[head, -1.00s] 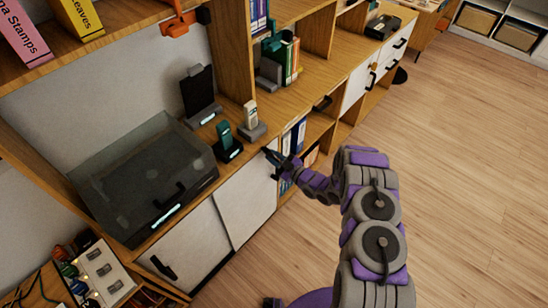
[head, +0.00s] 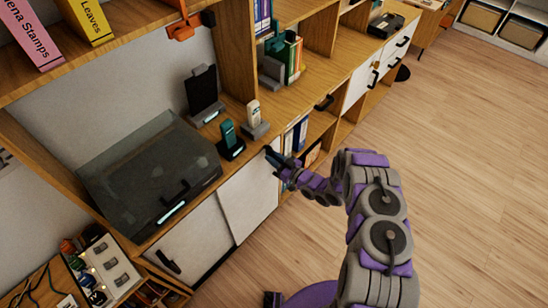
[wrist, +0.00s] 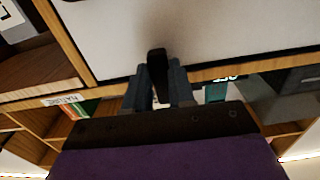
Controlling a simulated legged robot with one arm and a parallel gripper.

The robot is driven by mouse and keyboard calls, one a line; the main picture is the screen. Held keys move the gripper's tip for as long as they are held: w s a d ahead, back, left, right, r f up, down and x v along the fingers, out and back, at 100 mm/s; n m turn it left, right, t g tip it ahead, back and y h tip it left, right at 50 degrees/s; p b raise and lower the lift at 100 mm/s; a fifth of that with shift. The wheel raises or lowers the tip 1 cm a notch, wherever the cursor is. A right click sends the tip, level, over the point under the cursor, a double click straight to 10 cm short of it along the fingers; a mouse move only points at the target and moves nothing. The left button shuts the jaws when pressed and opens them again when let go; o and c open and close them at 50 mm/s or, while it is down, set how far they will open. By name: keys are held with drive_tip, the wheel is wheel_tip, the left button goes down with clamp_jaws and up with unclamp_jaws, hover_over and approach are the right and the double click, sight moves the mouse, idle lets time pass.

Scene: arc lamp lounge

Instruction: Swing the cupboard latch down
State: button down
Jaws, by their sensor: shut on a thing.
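The cupboard latch (wrist: 157,65), a short black bar, stands between the fingers of my gripper (wrist: 158,88) in the wrist view. My gripper is shut on it. The latch is in front of the pale cupboard door (wrist: 215,32). In the head view my gripper (head: 274,157) is at the upper right edge of the white cupboard door (head: 246,198), just below the wooden top. There the dark fingers hide the latch, so its angle is hard to tell.
A cordless phone (head: 253,113) and a teal handset (head: 228,132) stand in docks on the top near my gripper. A dark glass-lidded box (head: 150,175) is at left. Open shelves with binders (head: 297,135) adjoin the door. The wooden floor (head: 470,200) at right is clear.

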drive_tip(key=c, duration=1)
unclamp_jaws()
drive_tip(key=shift+o, duration=0.2)
drive_tip(key=shift+d, duration=0.1)
drive_tip(key=p+v, duration=0.2)
drive_tip(key=v, duration=1.5)
drive_tip(key=shift+p, duration=0.35)
drive_tip(key=shift+s+d+f, duration=0.1)
drive_tip(key=shift+f, duration=0.05)
